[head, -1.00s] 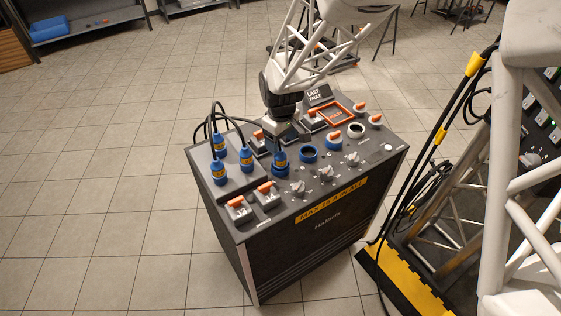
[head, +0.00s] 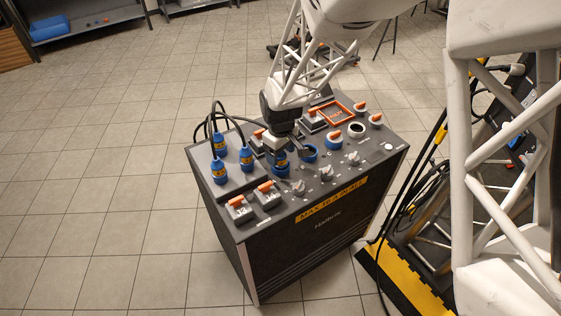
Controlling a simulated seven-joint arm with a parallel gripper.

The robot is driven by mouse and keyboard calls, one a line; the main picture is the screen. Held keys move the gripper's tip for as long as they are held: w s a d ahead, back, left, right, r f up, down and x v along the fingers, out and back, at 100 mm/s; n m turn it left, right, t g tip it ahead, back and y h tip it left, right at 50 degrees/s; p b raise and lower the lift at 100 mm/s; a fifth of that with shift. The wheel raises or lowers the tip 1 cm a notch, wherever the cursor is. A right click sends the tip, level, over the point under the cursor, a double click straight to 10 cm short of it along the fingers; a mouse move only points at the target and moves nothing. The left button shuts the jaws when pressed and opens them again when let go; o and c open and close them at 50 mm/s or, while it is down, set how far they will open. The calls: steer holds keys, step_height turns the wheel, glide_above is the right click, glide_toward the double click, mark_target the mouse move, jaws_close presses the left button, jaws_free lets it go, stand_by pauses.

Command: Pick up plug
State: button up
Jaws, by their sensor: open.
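Three blue plugs with yellow bands stand at the left of the console top: one at the back (head: 219,143), one to the right (head: 246,157) and one in front (head: 219,171). Black cables loop up behind them. Another blue piece (head: 280,168), a plug or socket, sits to their right, partly hidden under my gripper. My gripper (head: 283,152) is open, points down and is just above and at this blue piece. I cannot tell whether its fingers touch it.
A black-and-yellow rack base (head: 408,282) stands to the right. Tiled floor (head: 95,150) is clear on the left.

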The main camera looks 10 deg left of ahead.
steer(key=shift+f, duration=1.05)
steer(key=shift+c, duration=0.5)
steer(key=c, duration=1)
steer(key=shift+r, duration=0.2)
steer(key=shift+r, duration=0.5)
steer(key=shift+s+d+r, duration=0.1)
steer(key=shift+s+r, duration=0.05)
steer(key=shift+r, duration=0.45)
steer(key=shift+s+d+r, duration=0.1)
steer(key=shift+s+r, duration=0.05)
steer(key=shift+r, duration=0.4)
steer(key=s+d, duration=0.3)
steer(key=s, duration=0.3)
steer(key=s+d+r, duration=0.1)
steer(key=s+d, duration=0.3)
steer(key=s, duration=0.3)
steer(key=shift+s+d+r, duration=0.15)
steer(key=shift+d, duration=0.1)
